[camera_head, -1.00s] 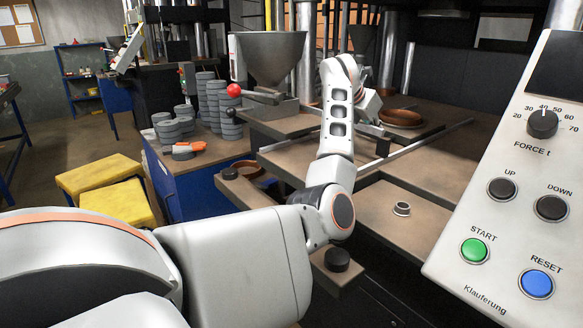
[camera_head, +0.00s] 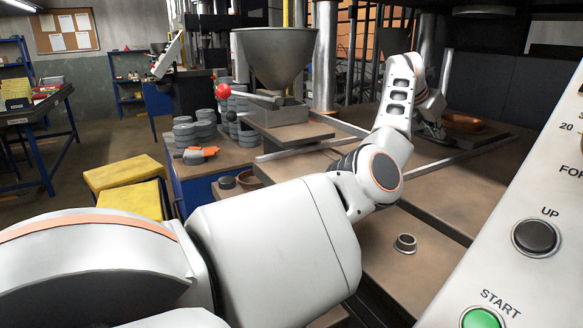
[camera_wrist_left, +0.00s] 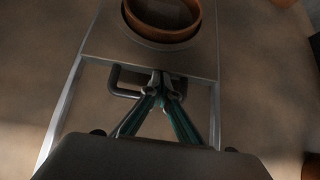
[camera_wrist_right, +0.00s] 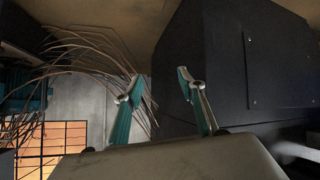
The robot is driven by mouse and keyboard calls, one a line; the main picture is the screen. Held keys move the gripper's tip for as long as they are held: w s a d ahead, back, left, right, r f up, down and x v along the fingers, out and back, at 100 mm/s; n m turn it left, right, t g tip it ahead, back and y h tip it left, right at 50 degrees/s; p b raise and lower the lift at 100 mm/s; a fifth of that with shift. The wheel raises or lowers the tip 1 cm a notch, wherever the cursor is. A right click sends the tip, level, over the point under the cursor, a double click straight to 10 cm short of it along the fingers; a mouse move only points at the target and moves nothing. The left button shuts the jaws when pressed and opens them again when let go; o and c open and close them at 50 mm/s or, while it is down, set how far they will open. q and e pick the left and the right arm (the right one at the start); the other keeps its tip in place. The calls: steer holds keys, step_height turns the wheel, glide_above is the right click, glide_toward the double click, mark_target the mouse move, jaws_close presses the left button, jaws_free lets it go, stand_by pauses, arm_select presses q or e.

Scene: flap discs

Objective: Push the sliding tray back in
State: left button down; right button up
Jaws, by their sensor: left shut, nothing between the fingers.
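The sliding tray (camera_wrist_left: 100,45) is a flat plate between two pale rails in the left wrist view. A copper-brown ring (camera_wrist_left: 165,18) sits on it, and a dark bar handle (camera_wrist_left: 115,82) is on its near edge. The ring also shows deep in the press in the head view (camera_head: 463,122). My left gripper (camera_wrist_left: 160,80) is shut and empty, its fingertips at the middle of the handle; I cannot tell whether they touch it. In the head view its tips are hidden behind the wrist. My right gripper (camera_wrist_right: 157,80) is open and empty, away from the tray.
A small metal cup (camera_head: 405,243) stands on the front plate. A control panel (camera_head: 545,200) fills the right side. A hopper (camera_head: 275,60) and a red ball knob (camera_head: 223,91) stand left of my arm. A dark cabinet (camera_wrist_right: 240,70) is beside my right gripper.

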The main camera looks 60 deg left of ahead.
arm_select(q)
steer(key=shift+w+r, duration=0.1)
steer(key=shift+r, duration=0.1)
arm_select(e)
steer(key=shift+s+f, duration=0.25)
steer(key=shift+s, duration=0.1)
arm_select(q)
steer(key=shift+r, duration=0.1)
arm_select(e)
steer(key=shift+w+a+r, duration=0.1)
steer(key=shift+w, duration=0.05)
